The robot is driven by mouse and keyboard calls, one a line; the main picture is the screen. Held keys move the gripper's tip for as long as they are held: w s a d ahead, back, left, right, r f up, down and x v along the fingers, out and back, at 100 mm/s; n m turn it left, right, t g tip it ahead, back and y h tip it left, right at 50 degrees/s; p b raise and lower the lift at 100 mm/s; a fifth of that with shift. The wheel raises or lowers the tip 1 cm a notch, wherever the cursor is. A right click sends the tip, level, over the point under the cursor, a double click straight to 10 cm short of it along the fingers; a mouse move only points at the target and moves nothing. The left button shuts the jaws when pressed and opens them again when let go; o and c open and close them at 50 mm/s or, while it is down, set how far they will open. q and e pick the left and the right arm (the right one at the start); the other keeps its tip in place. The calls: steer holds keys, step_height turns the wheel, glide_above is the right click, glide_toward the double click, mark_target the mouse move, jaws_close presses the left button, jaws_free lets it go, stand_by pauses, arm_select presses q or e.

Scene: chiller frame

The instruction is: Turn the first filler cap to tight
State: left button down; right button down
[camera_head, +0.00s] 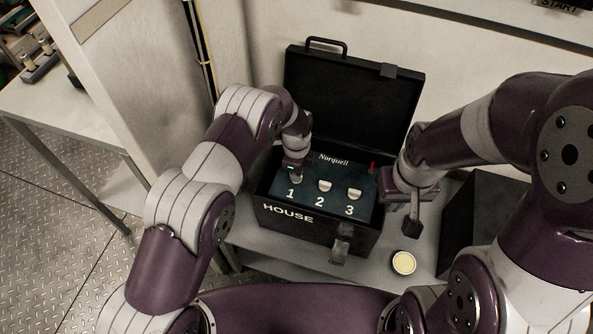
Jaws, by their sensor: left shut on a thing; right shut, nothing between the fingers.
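An open black case (286,213) marked HOUSE stands on a grey shelf. Its dark panel (335,206), labelled Norquell, carries a row of pale filler caps above the numbers 1, 2 and 3. My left gripper (295,177) points down and is shut on the first filler cap (296,181), which it partly hides. The second cap (325,186) and third cap (355,195) are free. My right gripper (412,232) is shut and empty, to the right of the case above the shelf. I cannot tell how far the first cap is turned.
The case lid (352,95) stands open behind the panel. A small red part (372,168) rises at the panel's right back corner. A round pale-topped item (403,262) sits on the shelf in front. A dark box (485,215) stands at the right.

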stand_by(0.5)
arm_select(q)
steer(key=c, duration=1.2)
jaws_free()
steer(key=shift+o, duration=0.2)
steer(key=shift+r, duration=0.1)
step_height(320, 180, up, 12)
steer(key=p, duration=0.1)
steer(key=shift+r, duration=0.25)
